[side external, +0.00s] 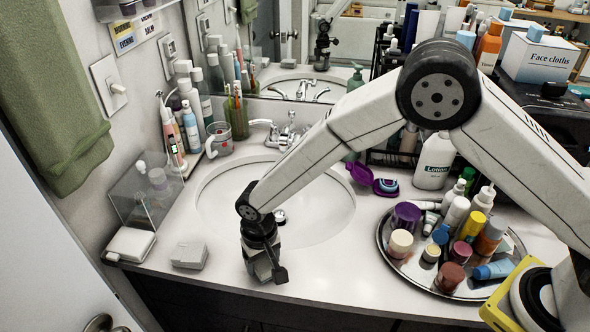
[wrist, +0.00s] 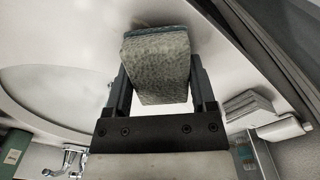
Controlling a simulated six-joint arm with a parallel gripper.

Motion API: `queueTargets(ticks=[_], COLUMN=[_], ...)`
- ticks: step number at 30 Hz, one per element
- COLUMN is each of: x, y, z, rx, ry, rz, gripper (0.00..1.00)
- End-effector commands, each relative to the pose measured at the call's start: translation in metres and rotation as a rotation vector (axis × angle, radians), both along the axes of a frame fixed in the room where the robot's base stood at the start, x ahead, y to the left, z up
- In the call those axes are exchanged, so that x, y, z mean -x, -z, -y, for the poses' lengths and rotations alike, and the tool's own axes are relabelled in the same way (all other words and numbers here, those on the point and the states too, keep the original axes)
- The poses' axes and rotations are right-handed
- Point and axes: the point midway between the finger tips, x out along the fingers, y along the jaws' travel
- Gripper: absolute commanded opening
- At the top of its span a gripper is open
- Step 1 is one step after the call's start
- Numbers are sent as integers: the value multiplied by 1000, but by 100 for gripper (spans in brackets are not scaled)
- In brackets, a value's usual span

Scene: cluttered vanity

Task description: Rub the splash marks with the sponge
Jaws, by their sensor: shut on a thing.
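The sponge (wrist: 158,62) is a worn grey-green block with a darker teal edge at its far end. My gripper (wrist: 158,92) is shut on it, one finger on each side. In the side external view my gripper (side external: 262,262) points down at the white counter's front strip, just in front of the sink basin (side external: 315,222). The sponge is low over or on the counter; I cannot tell whether it touches. I cannot make out clear splash marks; a faint grey shade lies by the sponge's far end in the wrist view, perhaps only shadow.
A grey stack (side external: 190,255) and a white box (side external: 131,244) stand left of my gripper. A round metal tray (side external: 392,257) crowded with bottles and jars is at right. The faucet (side external: 283,132) is behind the basin. The counter strip between stack and tray is clear.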

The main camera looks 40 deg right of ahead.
Motion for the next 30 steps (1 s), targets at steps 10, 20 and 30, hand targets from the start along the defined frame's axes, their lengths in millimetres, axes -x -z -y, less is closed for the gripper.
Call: queueTargets(ticks=[10, 20, 30], x=[0, 0, 6], y=[5, 9, 8], z=[0, 0, 6], rx=[0, 0, 0], ry=[0, 0, 1], rz=[0, 0, 0], gripper=[17, 17, 17])
